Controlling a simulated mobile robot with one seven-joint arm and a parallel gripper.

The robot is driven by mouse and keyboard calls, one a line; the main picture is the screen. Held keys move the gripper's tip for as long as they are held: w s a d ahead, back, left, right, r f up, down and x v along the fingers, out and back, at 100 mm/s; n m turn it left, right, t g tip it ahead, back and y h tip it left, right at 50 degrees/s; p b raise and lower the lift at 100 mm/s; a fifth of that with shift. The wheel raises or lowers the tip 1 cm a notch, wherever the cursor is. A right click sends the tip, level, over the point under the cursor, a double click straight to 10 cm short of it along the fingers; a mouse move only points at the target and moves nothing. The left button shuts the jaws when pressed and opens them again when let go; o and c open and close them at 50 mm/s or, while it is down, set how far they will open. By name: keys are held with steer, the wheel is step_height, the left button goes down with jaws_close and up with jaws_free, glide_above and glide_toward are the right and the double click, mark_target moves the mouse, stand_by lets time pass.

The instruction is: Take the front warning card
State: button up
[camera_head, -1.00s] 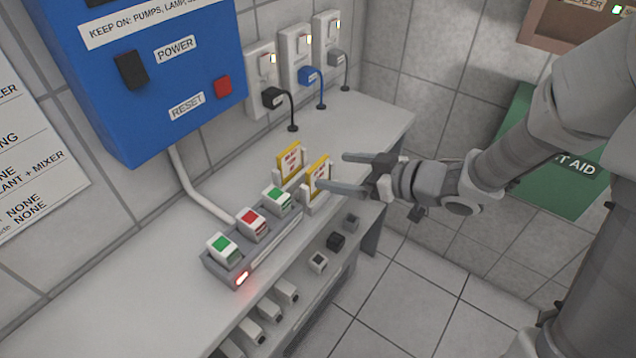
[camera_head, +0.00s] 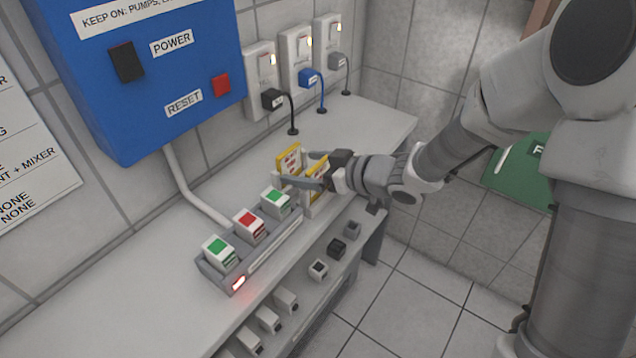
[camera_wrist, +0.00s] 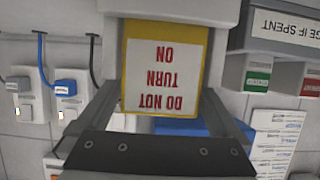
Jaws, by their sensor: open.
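Two yellow-edged warning cards stand in white holders on the worktop. The front warning card (camera_head: 317,180) is partly hidden by my gripper in the head view. The rear warning card (camera_head: 289,160) stands just behind it. My gripper (camera_head: 303,172) is open, with its fingers reaching around the front card. In the wrist view a card (camera_wrist: 162,72) reading "DO NOT TURN ON" appears upside down between the fingers of my gripper (camera_wrist: 163,100). Its top end in that picture meets a white holder (camera_wrist: 170,8). Whether the fingers touch the card, I cannot tell.
A grey tray (camera_head: 222,283) with green and red-topped blocks stands left of the cards. A blue power box (camera_head: 150,95) and wall plugs (camera_head: 309,77) are behind. Small blocks sit on a lower shelf. The worktop's right end (camera_head: 372,125) is clear.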

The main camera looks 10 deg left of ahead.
steer(key=c, duration=1.1)
